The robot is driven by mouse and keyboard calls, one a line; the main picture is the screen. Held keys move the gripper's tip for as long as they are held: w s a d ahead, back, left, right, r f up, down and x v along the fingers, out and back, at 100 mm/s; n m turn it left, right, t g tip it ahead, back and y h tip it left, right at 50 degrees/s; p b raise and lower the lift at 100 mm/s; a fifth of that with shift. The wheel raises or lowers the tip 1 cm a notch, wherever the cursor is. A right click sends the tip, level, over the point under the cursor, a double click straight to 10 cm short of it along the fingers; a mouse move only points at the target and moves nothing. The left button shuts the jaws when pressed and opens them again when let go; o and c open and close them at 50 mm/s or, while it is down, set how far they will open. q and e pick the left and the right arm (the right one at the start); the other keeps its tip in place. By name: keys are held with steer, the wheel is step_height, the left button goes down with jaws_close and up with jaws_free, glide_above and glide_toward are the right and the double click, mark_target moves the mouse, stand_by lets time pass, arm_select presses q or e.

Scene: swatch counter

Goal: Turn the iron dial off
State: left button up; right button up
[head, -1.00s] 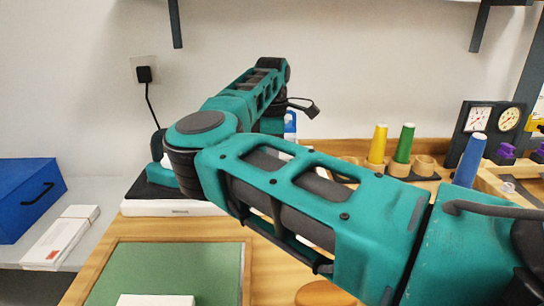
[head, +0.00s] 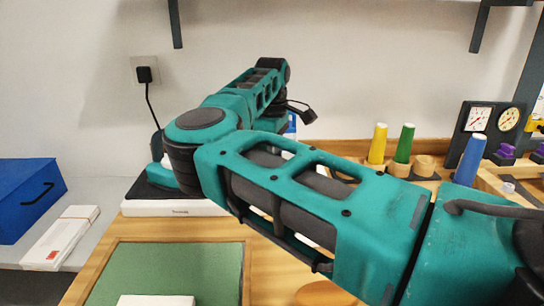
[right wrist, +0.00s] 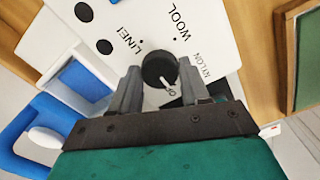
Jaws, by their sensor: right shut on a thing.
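The black round dial (right wrist: 158,69) sits on a white panel (right wrist: 208,38) in the right wrist view. Around it are printed labels, among them LINEN, WOOL, NYLON and OFF. Its white pointer line is directed at the OFF mark, close to the lower edge of the dial. My right gripper (right wrist: 159,86) is shut on the dial, one finger on each side. In the head view my right arm reaches across and hides the dial and the fingers. My left gripper is not in view.
A blue handle-like body (right wrist: 38,125) lies left of the panel in the wrist view. A green mat (head: 185,270) lies in front of my arm in the head view. Yellow (head: 377,145), green (head: 403,144) and blue (head: 470,160) cones stand to the right. A blue box (head: 28,198) is far left.

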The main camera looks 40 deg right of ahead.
steer(key=o, duration=1.1)
steer(key=shift+c, duration=0.2)
step_height(320, 180, up, 13)
steer(key=p, duration=0.1)
steer(key=shift+s+f, duration=0.1)
